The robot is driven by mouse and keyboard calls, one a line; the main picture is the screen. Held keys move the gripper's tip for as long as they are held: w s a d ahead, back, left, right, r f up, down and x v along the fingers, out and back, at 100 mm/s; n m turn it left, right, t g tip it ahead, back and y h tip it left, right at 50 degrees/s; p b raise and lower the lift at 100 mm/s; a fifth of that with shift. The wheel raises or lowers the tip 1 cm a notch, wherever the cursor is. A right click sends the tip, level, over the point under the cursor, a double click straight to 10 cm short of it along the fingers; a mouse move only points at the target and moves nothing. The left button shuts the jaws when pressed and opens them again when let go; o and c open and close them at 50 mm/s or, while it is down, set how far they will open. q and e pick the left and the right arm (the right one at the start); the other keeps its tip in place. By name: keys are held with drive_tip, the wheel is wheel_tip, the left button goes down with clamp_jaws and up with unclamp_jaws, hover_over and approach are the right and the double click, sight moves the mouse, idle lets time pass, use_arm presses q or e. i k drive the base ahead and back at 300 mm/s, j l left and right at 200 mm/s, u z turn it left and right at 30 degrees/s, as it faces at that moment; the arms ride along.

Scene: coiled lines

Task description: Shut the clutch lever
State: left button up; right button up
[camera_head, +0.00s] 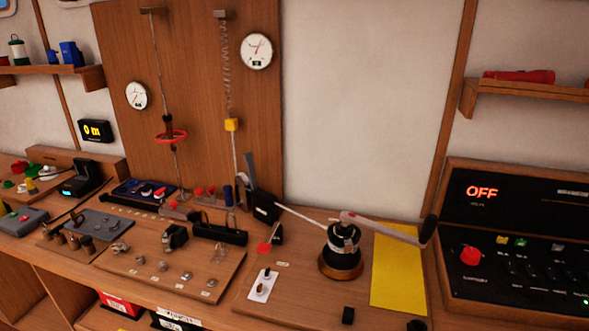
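A black rope clutch (264,208) stands on the workbench, near the middle of the picture. Its grey lever (249,168) points up, tilted slightly left, raised off the body. A pale line (305,217) runs from the clutch to a black and silver winch (343,240). The winch carries a metal crank handle (385,226) with a black grip at its right end. Neither of my grippers shows in the head view.
A yellow sheet (398,270) lies right of the winch, under the crank. A control panel (515,240) reading OFF stands at the right. A white plate with small knobs (262,285) is in front. Lines hang on the wooden back panel (195,60).

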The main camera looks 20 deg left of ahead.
sight(248, 157)
drive_tip(key=j+z, duration=0.2)
drive_tip(key=j, duration=0.2)
drive_tip(key=j+z, duration=0.2)
drive_tip(key=j, duration=0.25)
drive_tip(key=k+j+z, duration=0.2)
drive_tip(key=j, duration=0.2)
drive_tip(key=j+z, duration=0.2)
drive_tip(key=j, duration=0.2)
drive_tip(key=k+j+z, duration=0.2)
drive_tip(key=j, duration=0.15)
drive_tip(key=k+j, duration=0.15)
drive_tip(key=j, duration=0.25)
drive_tip(key=k+j, duration=0.1)
drive_tip(key=j, duration=0.3)
drive_tip(key=k+j, duration=0.15)
drive_tip(key=j, duration=0.25)
drive_tip(key=k+j+z, duration=0.1)
drive_tip(key=j, duration=0.3)
drive_tip(key=k+j, duration=0.15)
drive_tip(key=j, duration=0.2)
drive_tip(key=k+j, duration=0.15)
drive_tip(key=j, duration=0.25)
drive_tip(key=k+j, duration=0.1)
drive_tip(key=j, duration=0.3)
drive_tip(key=k+j, duration=0.15)
drive_tip(key=j, duration=0.2)
drive_tip(key=z, duration=0.05)
